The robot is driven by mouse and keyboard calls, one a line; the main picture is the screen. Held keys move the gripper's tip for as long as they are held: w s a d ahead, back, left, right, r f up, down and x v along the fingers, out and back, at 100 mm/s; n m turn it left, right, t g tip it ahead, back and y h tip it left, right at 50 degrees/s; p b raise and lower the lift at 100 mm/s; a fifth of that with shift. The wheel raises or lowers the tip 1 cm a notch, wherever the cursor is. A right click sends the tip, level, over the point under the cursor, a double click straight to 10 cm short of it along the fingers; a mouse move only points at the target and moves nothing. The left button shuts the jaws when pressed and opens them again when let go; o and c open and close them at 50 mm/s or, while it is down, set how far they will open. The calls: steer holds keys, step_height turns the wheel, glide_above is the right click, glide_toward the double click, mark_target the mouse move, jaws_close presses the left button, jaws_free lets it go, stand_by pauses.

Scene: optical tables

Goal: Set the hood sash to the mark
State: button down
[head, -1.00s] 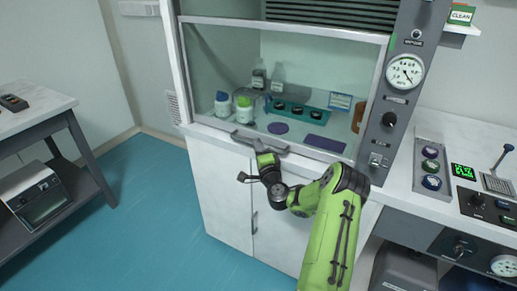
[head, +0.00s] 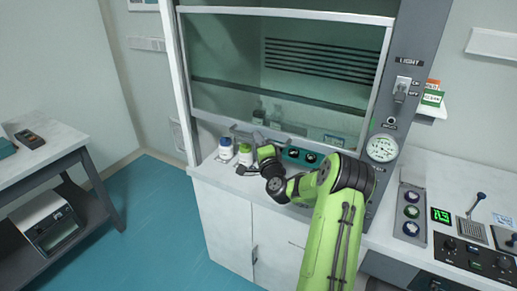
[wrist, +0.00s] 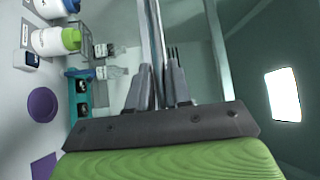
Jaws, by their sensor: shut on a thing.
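The hood sash (head: 225,62) is a framed glass pane, partly raised, with an open gap between its lower rail and the white worktop. My gripper (head: 262,148) is at the sash's lower rail, in front of the hood opening. In the wrist view my gripper's fingers (wrist: 156,88) are shut on the sash handle, which they mostly hide. The sash shows there nearly edge-on (wrist: 154,35). A small green spot (head: 374,123) shows on the right post near the rail's height; I cannot tell if it is the mark.
White bottles with blue (head: 225,150) and green (head: 245,154) caps stand inside the hood at left. A teal rack (head: 292,154) is behind my arm. A gauge (head: 382,148) and switch (head: 403,88) are on the right post. Side table (head: 40,143) stands at left; floor between is clear.

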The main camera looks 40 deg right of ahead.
steer(key=p, duration=1)
glide_toward(259, 97)
steer(key=w+r, duration=0.4)
steer(key=shift+w+a, duration=0.15)
steer(key=c, duration=1.4)
jaws_free()
steer(key=b+v, duration=1)
steer(key=v, duration=0.5)
steer(key=shift+s+a, duration=0.15)
steer(key=shift+s, duration=0.2)
